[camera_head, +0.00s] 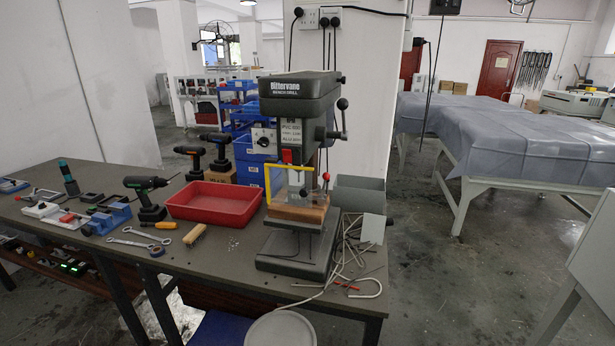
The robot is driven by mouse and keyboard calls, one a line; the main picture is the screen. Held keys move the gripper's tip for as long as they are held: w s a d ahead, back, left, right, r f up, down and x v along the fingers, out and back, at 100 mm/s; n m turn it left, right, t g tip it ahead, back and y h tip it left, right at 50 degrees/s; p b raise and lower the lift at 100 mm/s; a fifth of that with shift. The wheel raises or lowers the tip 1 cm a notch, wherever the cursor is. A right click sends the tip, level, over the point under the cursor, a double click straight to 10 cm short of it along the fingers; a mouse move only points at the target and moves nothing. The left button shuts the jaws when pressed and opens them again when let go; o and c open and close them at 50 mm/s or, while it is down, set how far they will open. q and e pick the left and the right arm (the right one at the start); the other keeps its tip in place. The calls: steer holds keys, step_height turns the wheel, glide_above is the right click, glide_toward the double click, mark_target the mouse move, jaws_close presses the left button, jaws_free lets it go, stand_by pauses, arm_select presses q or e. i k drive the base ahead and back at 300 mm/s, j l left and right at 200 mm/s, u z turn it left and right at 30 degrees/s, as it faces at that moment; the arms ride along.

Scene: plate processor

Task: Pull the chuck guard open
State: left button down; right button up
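The bench drill (300,100) stands on the workbench near its right end, dark grey with a lever handle on its right side. The chuck guard (267,186) is a clear panel with a yellow frame, hanging low in front of the chuck. It sits just above a wooden block (298,212) on the drill's table. A red part (287,156) shows above the guard, and a red knob (326,176) is at its right. The chuck behind the guard is hard to make out. Neither of my grippers is in view.
A red tray (213,203) is left of the drill, with cordless drills and hand tools further left. Bent rods and a cable (350,262) clutter the bench right of the drill's base. A round white-topped object (282,330) stands at the bench's front edge.

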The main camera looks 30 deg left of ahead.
mark_target(304, 192)
steer(key=k+j+u, duration=0.1)
steer(key=u, duration=1.05)
